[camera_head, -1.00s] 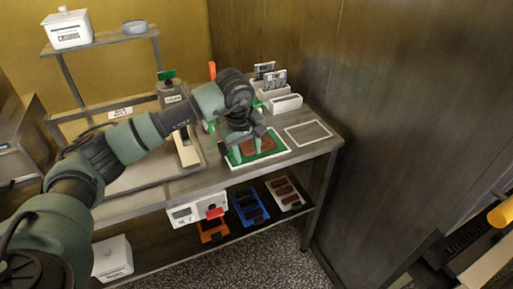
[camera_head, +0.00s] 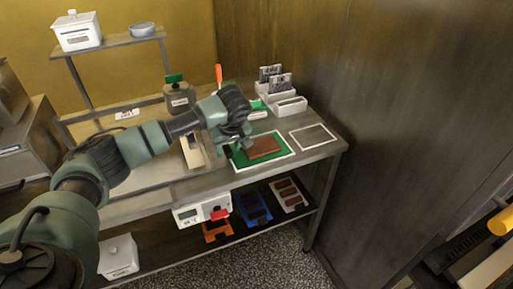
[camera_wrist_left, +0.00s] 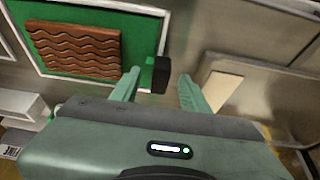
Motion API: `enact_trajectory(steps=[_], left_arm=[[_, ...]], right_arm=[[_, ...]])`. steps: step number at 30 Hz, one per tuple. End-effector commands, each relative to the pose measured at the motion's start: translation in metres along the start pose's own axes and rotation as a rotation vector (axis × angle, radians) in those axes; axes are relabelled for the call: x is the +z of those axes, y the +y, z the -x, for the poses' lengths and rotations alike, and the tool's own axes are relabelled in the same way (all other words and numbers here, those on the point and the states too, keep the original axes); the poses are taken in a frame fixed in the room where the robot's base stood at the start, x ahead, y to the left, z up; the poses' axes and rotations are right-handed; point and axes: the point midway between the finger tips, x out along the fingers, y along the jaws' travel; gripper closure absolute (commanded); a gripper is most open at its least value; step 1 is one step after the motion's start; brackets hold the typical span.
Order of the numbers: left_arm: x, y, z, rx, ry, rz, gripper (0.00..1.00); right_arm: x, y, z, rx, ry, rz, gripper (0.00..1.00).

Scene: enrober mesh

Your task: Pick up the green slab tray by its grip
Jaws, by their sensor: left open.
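The green slab tray (camera_head: 242,160) lies flat inside a white outline on the table, with a brown wavy slab (camera_head: 264,147) on it. In the left wrist view the tray (camera_wrist_left: 138,50) and slab (camera_wrist_left: 75,50) are at upper left. The tray's black grip (camera_wrist_left: 161,75) sticks out from its edge on a green stub. My left gripper (camera_head: 232,143) is at the tray's left end. In the wrist view its open fingers (camera_wrist_left: 159,77) point at the grip, which appears between the fingertips; contact is not visible. In the head view the gripper hides the grip.
An empty white-outlined spot (camera_head: 313,136) is right of the tray. White bins with cards (camera_head: 289,106) stand behind. A jar (camera_head: 179,98) and a pale block (camera_head: 193,152) are to the left. Orange, blue and white trays (camera_head: 289,194) lie on the lower shelf. A dark wall closes the right.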

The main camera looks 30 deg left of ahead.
Motion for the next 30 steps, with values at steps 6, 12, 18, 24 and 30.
enact_trajectory(steps=[6,12,18,24,30], left_arm=[[0.0,0.0,0.0,0.0,0.0,0.0,0.85],[0.0,0.001,0.001,0.002,0.0,0.001,1.0],[-0.001,0.001,0.002,0.002,0.0,0.001,1.0],[-0.007,0.001,0.014,0.004,0.002,0.002,1.0],[-0.022,0.002,0.051,0.007,0.005,0.003,1.0]], right_arm=[[0.0,0.0,0.0,0.0,0.0,0.0,0.64],[0.0,-0.001,0.0,-0.001,0.0,0.0,0.64],[-0.001,-0.002,-0.001,-0.002,0.001,-0.001,0.64],[-0.001,-0.004,-0.004,-0.004,0.001,-0.001,0.64],[0.0,-0.004,-0.013,-0.004,0.001,-0.001,0.64]])
